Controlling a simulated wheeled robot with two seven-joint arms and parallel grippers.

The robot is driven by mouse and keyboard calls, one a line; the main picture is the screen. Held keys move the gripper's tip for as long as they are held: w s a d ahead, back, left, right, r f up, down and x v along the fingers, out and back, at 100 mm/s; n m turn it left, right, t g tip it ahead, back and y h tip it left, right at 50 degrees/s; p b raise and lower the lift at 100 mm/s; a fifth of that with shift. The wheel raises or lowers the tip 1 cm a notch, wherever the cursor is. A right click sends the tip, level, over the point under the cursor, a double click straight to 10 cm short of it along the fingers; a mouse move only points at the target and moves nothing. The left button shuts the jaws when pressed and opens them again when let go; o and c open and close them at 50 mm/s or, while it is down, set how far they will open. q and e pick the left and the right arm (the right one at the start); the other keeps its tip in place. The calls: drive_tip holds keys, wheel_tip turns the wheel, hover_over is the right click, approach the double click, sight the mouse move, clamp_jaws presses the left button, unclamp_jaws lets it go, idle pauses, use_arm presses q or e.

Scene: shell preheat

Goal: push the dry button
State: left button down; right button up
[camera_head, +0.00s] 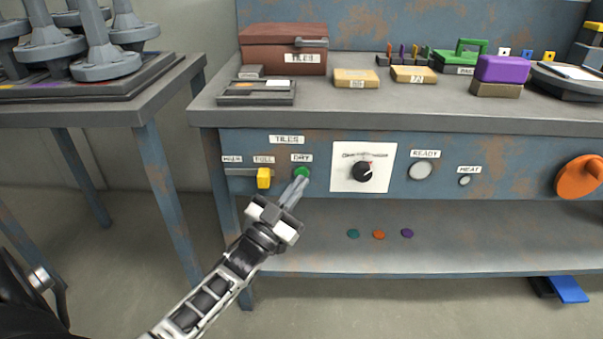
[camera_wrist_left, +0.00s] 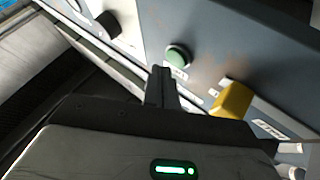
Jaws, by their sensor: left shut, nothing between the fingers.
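The dry button is a round green button (camera_head: 302,172) on the blue front panel, just below a label reading DRY. My left gripper (camera_head: 299,184) is shut and empty, its fingertips just below and partly over the green button in the head view. In the left wrist view, the green button (camera_wrist_left: 177,56) shows just beyond the closed fingertips (camera_wrist_left: 161,70); a small gap appears between them, but I cannot tell for sure whether they touch. My right gripper does not show.
A yellow slider knob (camera_head: 264,178) sits left of the button. A white plate with a black dial (camera_head: 363,171) is to its right, then a round READY lamp (camera_head: 420,170) and an orange knob (camera_head: 579,178). The bench top (camera_head: 330,108) overhangs above; a lower shelf (camera_head: 330,245) is below.

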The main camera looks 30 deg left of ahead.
use_arm(q)
drive_tip(key=shift+w+a, duration=0.2)
drive_tip(key=shift+w, duration=0.15)
drive_tip(key=shift+w+a+b, duration=0.25)
drive_tip(key=shift+w+b, duration=0.05)
drive_tip(key=shift+w, duration=0.05)
idle(0.6)
idle(0.4)
drive_tip(key=shift+s+d+p, duration=0.45)
drive_tip(key=shift+s+p, duration=0.1)
drive_tip(key=shift+s, duration=0.2)
drive_tip(key=s+d+p, duration=0.1)
drive_tip(key=s+p, duration=0.1)
drive_tip(key=s+d, duration=0.1)
drive_tip(key=s, duration=0.1)
drive_tip(key=shift+s+d+p, duration=0.1)
drive_tip(key=shift+d+p, duration=0.25)
drive_tip(key=shift+p, duration=0.05)
